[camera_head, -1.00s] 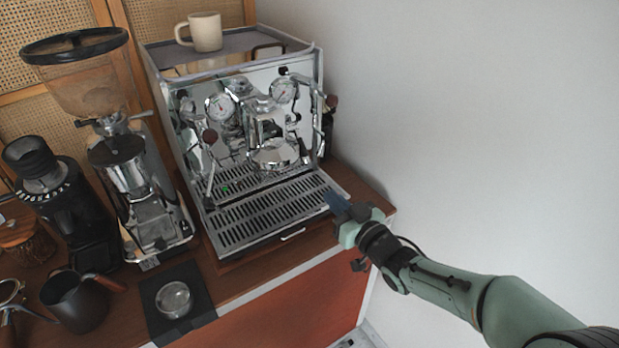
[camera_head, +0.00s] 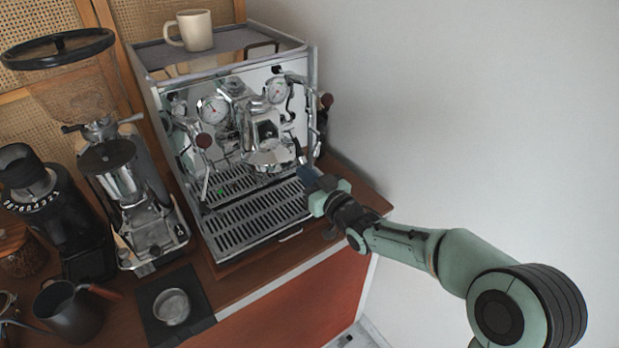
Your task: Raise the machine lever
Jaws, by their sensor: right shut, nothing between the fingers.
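The chrome espresso machine (camera_head: 235,120) stands on the wooden cart, with two gauges and a central group head (camera_head: 264,140). I cannot clearly tell the machine's lever apart from the other chrome parts on its front. My right gripper (camera_head: 308,178) is at the machine's front right, above the right end of the drip tray (camera_head: 245,225). It is shut and holds nothing. It is below and to the right of the group head and apart from it. My left gripper is not in view.
A cream mug (camera_head: 194,31) stands on top of the machine. A grinder (camera_head: 125,180) is left of it, with a black grinder (camera_head: 50,205) beyond. A dark pitcher (camera_head: 70,312) and a black mat (camera_head: 199,304) lie at the front. The wall side at right is free.

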